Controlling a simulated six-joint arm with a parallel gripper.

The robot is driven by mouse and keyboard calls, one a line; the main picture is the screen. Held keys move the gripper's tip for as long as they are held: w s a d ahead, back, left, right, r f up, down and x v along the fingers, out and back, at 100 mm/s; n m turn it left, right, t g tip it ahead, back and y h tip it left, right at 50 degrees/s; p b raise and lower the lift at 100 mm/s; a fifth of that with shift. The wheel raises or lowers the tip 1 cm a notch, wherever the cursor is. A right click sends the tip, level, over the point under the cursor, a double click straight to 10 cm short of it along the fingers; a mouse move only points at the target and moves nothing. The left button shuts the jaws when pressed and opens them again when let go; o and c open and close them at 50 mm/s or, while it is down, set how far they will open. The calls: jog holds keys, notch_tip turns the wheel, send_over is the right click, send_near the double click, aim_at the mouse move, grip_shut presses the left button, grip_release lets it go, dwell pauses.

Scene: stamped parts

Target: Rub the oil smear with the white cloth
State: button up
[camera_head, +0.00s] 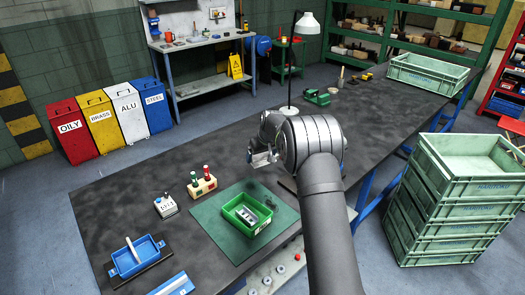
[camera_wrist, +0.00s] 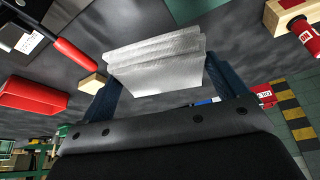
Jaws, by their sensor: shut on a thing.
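My gripper (camera_head: 262,157) is held above the dark workbench (camera_head: 350,125), in the middle of the head view. In the wrist view its two dark blue fingers (camera_wrist: 160,84) are on either side of a folded white cloth (camera_wrist: 155,58) and are shut on it. The cloth hangs in several layers, clear of the bench. In the head view it is only a small pale shape at the fingers.
A green mat (camera_head: 211,230) carries a green bin (camera_head: 236,220) with metal parts. A block with red and green handles (camera_head: 202,185), a counter (camera_head: 166,206) and a blue tray (camera_head: 126,265) are left. A lamp (camera_head: 307,24) stands behind; stacked crates (camera_head: 440,215) are right.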

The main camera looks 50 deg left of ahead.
jog(key=s+d+m, duration=0.1)
jog(key=m+t, duration=0.1)
jog(key=m, duration=0.1)
jog(key=shift+s+d+f+h, duration=0.3)
jog(key=shift+s+d+f, duration=0.05)
jog(key=shift+d, duration=0.05)
jog(key=s+d+m+t+h, duration=0.1)
jog(key=s+d+m, duration=0.1)
jog(key=m, duration=0.2)
jog(key=m+t+h, duration=0.1)
jog(key=m+h, duration=0.2)
jog(key=m, duration=0.4)
send_over(265, 196)
jog(key=s, duration=0.1)
jog(key=shift+m, duration=0.3)
jog(key=shift+s+f, duration=0.1)
jog(key=shift+f, duration=3.8)
jog(key=shift+d+f, duration=0.6)
jog(key=shift+c, duration=0.7)
jog(key=shift+d, duration=4.9)
jog(key=shift+a, duration=5.55)
notch_tip(265, 196, up, 8)
jog(key=shift+r, duration=0.15)
